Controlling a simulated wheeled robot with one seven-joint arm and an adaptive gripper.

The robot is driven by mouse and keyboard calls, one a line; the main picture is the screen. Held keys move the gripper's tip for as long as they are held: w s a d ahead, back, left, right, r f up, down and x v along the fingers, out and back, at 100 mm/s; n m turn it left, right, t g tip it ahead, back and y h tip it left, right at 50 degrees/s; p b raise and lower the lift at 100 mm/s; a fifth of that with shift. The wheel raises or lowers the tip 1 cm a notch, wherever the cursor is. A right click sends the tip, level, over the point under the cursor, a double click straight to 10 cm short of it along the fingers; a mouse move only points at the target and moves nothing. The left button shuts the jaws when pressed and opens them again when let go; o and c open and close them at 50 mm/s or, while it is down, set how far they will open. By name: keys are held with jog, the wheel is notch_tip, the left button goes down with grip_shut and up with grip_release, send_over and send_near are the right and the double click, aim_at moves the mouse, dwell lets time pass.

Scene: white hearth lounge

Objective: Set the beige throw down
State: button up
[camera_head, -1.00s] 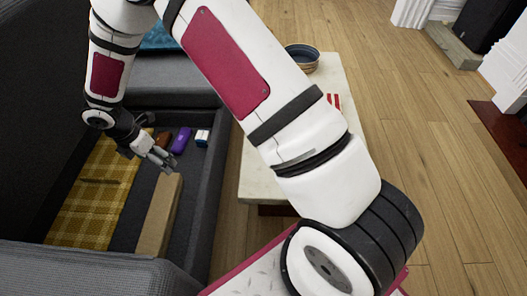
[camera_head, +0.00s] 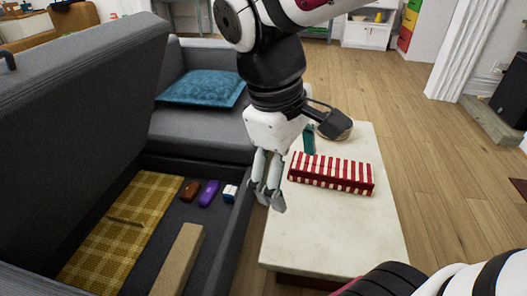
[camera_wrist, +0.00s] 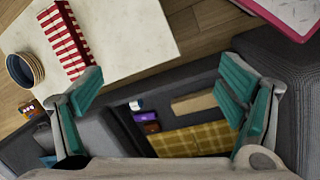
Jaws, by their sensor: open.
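The beige throw (camera_head: 178,262) is a long, narrow folded bundle lying flat in the open sofa storage compartment. It also shows in the wrist view (camera_wrist: 193,102), lying beyond the open fingers and apart from them. My gripper (camera_head: 290,178) is open and empty, raised over the near edge between the sofa and the low table. Its teal finger pads stand wide apart in the wrist view (camera_wrist: 165,105). The yellow plaid throw (camera_head: 122,226) lies flat to the left of the beige throw, with a bare dark strip between them.
A brown item (camera_head: 190,190), a purple item (camera_head: 209,193) and a small white-and-blue item (camera_head: 230,193) lie behind the beige throw. The pale table (camera_head: 335,240) holds a red-and-white striped box (camera_head: 332,173) and a bowl (camera_wrist: 22,70). The raised sofa seat (camera_head: 80,120) stands at left.

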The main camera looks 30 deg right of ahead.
jog(key=s+a+m+y, duration=0.1)
jog(key=s+m, duration=0.4)
jog(key=s, duration=0.7)
jog(key=shift+s+a+f+m+y, duration=0.25)
jog(key=shift+s+m+y, duration=0.15)
jog(key=shift+y, duration=0.4)
notch_tip(320, 180, up, 32)
jog(key=t+p, duration=0.4)
jog(key=p, duration=2.6)
jog(key=shift+d, duration=0.3)
jog(key=shift+w+r, duration=0.1)
jog(key=shift+c, duration=0.5)
